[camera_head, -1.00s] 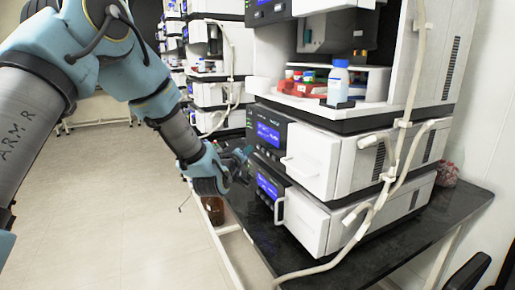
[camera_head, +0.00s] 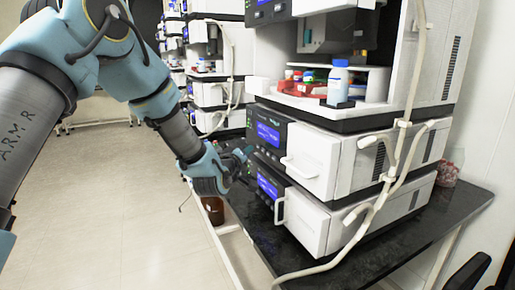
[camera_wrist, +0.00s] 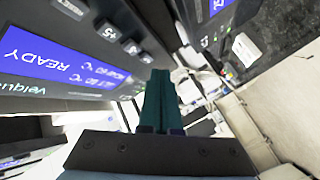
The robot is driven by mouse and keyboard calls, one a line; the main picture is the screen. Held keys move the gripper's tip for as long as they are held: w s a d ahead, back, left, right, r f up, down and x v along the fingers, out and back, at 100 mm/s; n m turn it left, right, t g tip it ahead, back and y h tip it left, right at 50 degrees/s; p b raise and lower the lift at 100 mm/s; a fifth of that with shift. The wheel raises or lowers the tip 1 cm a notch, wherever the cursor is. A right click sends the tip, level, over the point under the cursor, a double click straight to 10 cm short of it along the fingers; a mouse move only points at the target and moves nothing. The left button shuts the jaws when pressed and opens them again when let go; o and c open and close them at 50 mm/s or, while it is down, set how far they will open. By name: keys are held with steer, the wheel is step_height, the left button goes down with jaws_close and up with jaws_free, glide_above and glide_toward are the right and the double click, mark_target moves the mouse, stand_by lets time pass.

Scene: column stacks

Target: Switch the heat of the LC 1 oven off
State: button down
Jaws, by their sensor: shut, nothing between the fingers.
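Two white oven-like modules with dark control panels are stacked on the black bench in the head view: an upper one (camera_head: 311,158) and a lower one (camera_head: 312,222). Each has a lit blue screen; I cannot read there which belongs to LC 1. My gripper (camera_head: 242,155) is just left of these panels, shut and empty. In the wrist view its teal fingers (camera_wrist: 160,100) are pressed together beside a dark panel. A blue screen (camera_wrist: 60,55) reading READY lies left of them, with a row of small buttons (camera_wrist: 130,47) near the fingertips. Contact with a button cannot be made out.
A tray compartment above the modules holds a blue-capped bottle (camera_head: 338,82) and red racks (camera_head: 300,87). Pale tubing (camera_head: 392,165) hangs down the stack's right side. A brown bottle (camera_head: 213,210) stands below my gripper. More stacks stand behind; the floor at left is clear.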

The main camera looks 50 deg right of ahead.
steer(key=shift+d, duration=0.15)
steer(key=shift+s+d+b, duration=0.15)
steer(key=shift+d+b, duration=0.1)
steer(key=shift+b, duration=0.1)
steer(key=shift+s+d, duration=0.15)
steer(key=shift+d, duration=0.25)
stand_by(0.8)
steer(key=shift+b, duration=0.3)
steer(key=shift+w+a+b, duration=0.3)
steer(key=shift+a, duration=0.45)
steer(key=shift+w+a+b, duration=0.2)
steer(key=shift+w+a, duration=0.1)
steer(key=shift+a, duration=0.5)
steer(key=shift+w+a+b, duration=0.25)
steer(key=shift+w+a, duration=0.05)
steer(key=shift+a, duration=0.45)
steer(key=shift+w+a+b, duration=0.2)
steer(key=shift+w+a, duration=0.1)
steer(key=shift+a, duration=0.5)
steer(key=shift+w, duration=0.1)
